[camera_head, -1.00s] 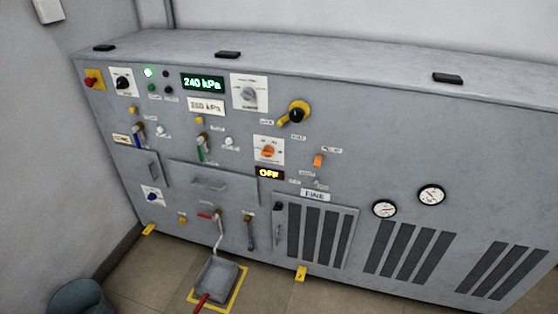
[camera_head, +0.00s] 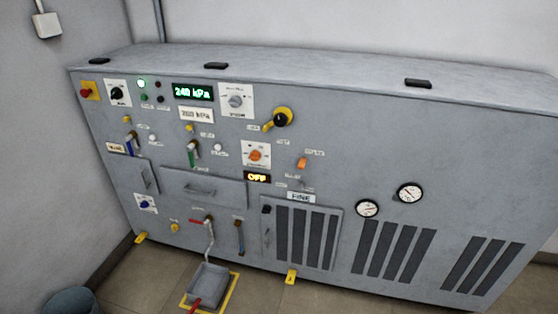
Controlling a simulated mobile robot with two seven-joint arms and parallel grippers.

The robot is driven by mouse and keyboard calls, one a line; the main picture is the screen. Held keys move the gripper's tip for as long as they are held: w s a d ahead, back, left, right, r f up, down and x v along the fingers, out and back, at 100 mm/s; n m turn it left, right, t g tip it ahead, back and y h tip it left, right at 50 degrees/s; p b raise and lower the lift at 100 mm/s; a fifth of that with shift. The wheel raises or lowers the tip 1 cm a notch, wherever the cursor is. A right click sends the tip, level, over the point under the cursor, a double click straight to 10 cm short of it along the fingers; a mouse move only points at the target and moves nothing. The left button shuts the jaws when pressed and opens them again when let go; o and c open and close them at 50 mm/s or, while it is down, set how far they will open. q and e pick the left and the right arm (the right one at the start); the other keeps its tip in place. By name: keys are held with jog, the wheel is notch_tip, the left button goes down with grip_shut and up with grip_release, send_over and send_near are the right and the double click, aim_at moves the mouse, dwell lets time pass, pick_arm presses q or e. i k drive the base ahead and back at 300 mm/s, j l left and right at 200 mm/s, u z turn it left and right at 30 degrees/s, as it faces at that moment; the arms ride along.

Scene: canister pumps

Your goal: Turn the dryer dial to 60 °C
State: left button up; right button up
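The grey cabinet (camera_head: 330,136) stands against the wall and carries several dials. An orange dial (camera_head: 256,156) on a white square plate sits right of centre on the control area, above a small display (camera_head: 257,177) that reads OFF. The plate's markings are too small to read, so I cannot tell its setting or whether it is the dryer dial. A grey dial (camera_head: 236,101) on a white plate is above it. A black dial (camera_head: 117,93) is at the upper left and a blue dial (camera_head: 145,203) at the lower left. Neither gripper is in view.
A green display (camera_head: 192,92) reads 240 kPa. A black and yellow rotary handle (camera_head: 281,118) and an orange switch (camera_head: 302,162) are near the orange dial. A grey tray (camera_head: 208,283) stands on the floor in front. A round bin (camera_head: 73,302) is at the lower left.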

aim_at(256, 156)
jog(key=i+j, duration=0.15)
jog(key=j, duration=0.2)
jog(key=i+j, duration=0.35)
jog(key=j, duration=0.3)
jog(key=i+j, duration=0.15)
jog(key=j, duration=0.15)
